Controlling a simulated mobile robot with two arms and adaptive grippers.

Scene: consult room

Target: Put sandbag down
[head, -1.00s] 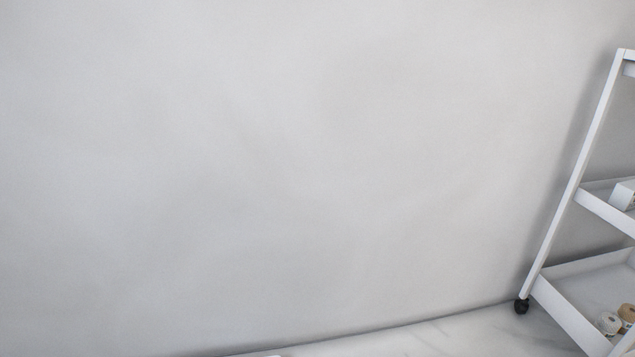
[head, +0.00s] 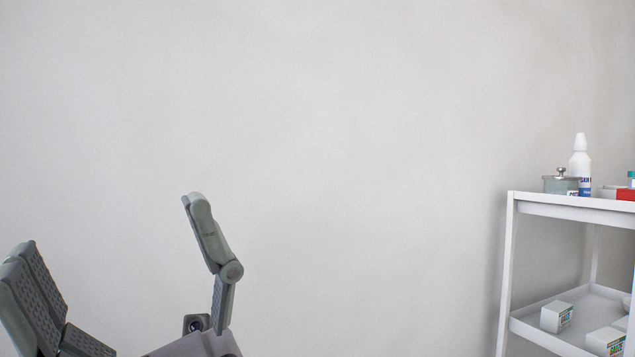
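My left gripper (head: 110,230) is in the lower left of the head view, raised in front of the bare wall. Its fingers are spread wide apart, with ridged pads showing on the left one, and nothing is between them. Its base is partly cut off by the bottom edge. No sandbag shows in the view. My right gripper is out of view.
A white trolley (head: 560,207) stands at the right against the pale wall (head: 350,150). Its top holds a white bottle (head: 580,165), a grey-green lidded pot (head: 560,184) and a red item (head: 626,194). Small white boxes (head: 556,317) sit on its lower shelf.

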